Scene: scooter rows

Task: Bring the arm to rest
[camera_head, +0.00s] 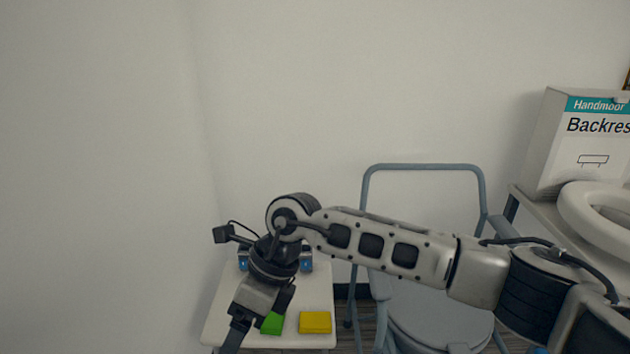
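My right arm reaches in from the right edge and crosses the lower middle of the view. Its wrist bends down over a small white table, and the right gripper (238,335) points down at the table's lower left. One dark finger shows, and the bottom edge cuts off the tip, so its opening cannot be told. A green block (272,323) lies just right of the gripper, partly hidden by it. A yellow block (315,322) lies further right, apart from the gripper. My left gripper is out of view.
The white table (318,285) also bears blue-and-dark objects (306,262) behind my wrist, partly hidden. A grey-framed commode chair (425,167) stands behind my forearm. A Backrest box (580,145) and a white ring-shaped seat (590,222) sit on a surface at right.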

